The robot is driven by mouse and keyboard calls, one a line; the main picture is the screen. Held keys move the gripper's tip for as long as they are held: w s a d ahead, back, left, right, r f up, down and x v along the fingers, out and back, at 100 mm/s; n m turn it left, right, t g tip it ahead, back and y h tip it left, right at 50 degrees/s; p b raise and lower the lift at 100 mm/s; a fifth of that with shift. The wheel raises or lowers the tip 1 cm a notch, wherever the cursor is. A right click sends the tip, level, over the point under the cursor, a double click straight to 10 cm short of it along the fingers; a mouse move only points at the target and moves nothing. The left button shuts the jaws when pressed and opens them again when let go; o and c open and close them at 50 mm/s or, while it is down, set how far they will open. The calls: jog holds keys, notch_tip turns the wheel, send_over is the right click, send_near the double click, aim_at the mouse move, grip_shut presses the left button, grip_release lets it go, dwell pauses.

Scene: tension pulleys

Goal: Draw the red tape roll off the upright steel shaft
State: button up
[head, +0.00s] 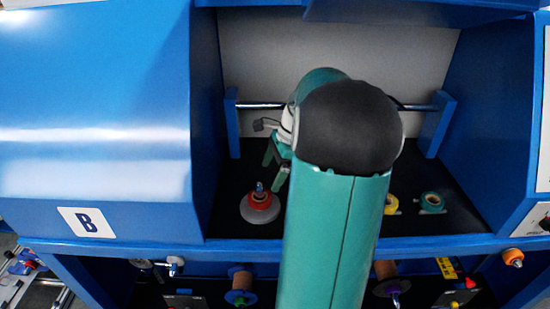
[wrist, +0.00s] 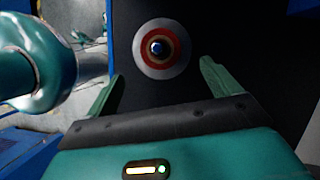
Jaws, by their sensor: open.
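The red tape roll (head: 260,197) sits around the upright steel shaft (head: 259,186) on a grey round base (head: 260,213), at the left of the black shelf in the head view. In the wrist view the roll shows from above as a red ring (wrist: 145,58) around the dark shaft tip (wrist: 158,47). My gripper (head: 276,165) is above and slightly right of the roll in the head view, apart from it. Its two green fingers (wrist: 160,85) are spread open and empty, with the roll ahead between them in the wrist view.
A yellow roll (head: 391,203) and a teal roll (head: 432,202) stand on the right of the shelf (head: 410,228). A horizontal steel bar (head: 262,105) crosses behind between blue brackets. Blue housing walls (head: 207,110) flank the bay. My arm hides the shelf's middle.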

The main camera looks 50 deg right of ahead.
aim_at(262, 193)
jog(key=x, duration=0.8)
jog(key=shift+w+a+f, duration=0.1)
jog(key=shift+f, duration=0.25)
jog(key=c, duration=1.1)
jog(key=shift+r, duration=1.9)
jog(key=shift+r, duration=1.65)
jog(key=shift+r, duration=0.1)
jog(key=shift+r, duration=0.85)
